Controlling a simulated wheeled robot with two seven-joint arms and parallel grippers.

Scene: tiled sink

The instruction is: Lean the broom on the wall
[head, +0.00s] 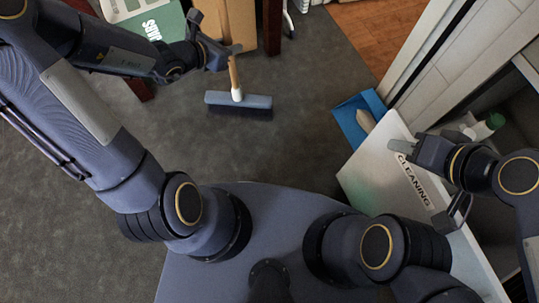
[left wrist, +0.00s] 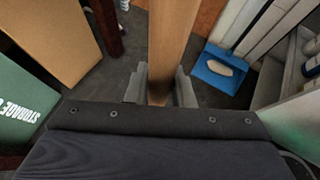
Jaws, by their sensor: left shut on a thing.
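The broom has a wooden handle and a blue-grey head (head: 238,100) with dark bristles at the floor. The handle (head: 234,74) rises from the head to my left gripper (head: 222,57), which is shut on it. In the left wrist view the broom handle (left wrist: 172,45) stands between the fingers of my left gripper (left wrist: 160,88). The handle's upper end is hard to make out in the head view. My right gripper (head: 425,178) is over the white box marked CLEANING, apart from the broom; its fingers look spread with nothing between them. White wall panels (head: 440,60) stand at the upper right.
A blue dustpan (head: 355,118) lies by the white CLEANING box (head: 375,165). A green storage box (head: 160,22) and a cardboard box (head: 240,22) stand at the back. Grey carpet (head: 310,140) is clear in the middle, with wooden floor (head: 375,35) beyond.

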